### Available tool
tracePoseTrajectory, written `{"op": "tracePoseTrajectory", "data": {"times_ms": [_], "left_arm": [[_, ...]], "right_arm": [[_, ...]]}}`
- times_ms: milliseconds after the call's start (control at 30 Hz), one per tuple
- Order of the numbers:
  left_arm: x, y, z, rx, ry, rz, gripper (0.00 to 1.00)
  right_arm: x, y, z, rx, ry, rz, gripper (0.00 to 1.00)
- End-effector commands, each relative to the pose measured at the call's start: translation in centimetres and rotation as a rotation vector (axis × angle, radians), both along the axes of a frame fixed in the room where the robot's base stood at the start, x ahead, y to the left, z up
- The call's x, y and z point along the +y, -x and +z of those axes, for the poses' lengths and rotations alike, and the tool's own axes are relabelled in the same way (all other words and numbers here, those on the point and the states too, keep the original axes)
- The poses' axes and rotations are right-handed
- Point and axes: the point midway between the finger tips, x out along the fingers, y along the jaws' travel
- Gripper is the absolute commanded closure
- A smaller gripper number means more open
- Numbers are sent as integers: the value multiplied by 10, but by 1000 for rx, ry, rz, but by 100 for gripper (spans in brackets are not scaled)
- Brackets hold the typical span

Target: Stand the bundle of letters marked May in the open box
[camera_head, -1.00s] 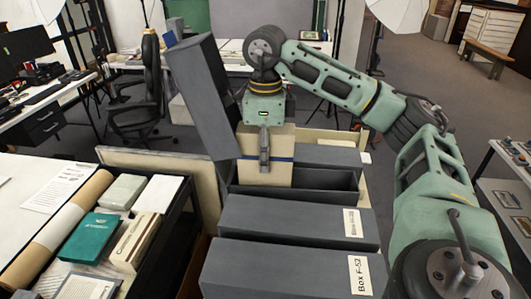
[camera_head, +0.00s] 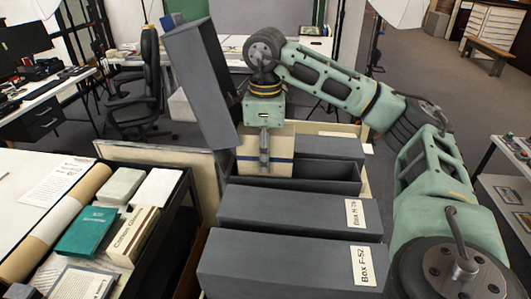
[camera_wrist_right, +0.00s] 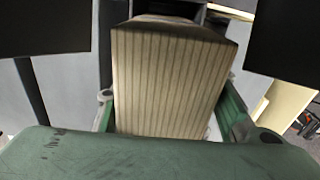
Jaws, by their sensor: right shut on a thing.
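The bundle of letters (camera_head: 282,146) is a beige block with a dark blue band. My right gripper (camera_head: 264,163) is shut on it from above. The bundle is upright at the left end of the open grey box (camera_head: 330,181), its lower edge hidden behind the box's front wall. I cannot tell if it touches the bottom. No May mark is readable. In the right wrist view the striped letter edges (camera_wrist_right: 168,82) fill the space between the green fingers. My left gripper is not in view.
A tall dark grey lid or box part (camera_head: 200,80) stands tilted just left of the bundle. Closed boxes, one labelled Box F-52 (camera_head: 285,262), lie in front. A grey box (camera_head: 330,147) lies behind. A table at left holds a teal book (camera_head: 84,232) and papers.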

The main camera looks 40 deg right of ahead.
Motion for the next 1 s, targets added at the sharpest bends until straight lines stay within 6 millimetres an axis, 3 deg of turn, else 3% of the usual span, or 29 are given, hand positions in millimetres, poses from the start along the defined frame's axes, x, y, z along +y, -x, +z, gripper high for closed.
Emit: {"op": "tracePoseTrajectory", "data": {"times_ms": [300,333,533,1000], "left_arm": [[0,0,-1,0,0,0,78],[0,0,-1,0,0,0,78],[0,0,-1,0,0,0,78],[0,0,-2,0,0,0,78]], "right_arm": [[0,0,-2,-2,-1,0,100],[0,0,-2,-2,-1,0,56],[0,0,-2,-1,-1,0,38],[0,0,-3,1,0,0,36]]}}
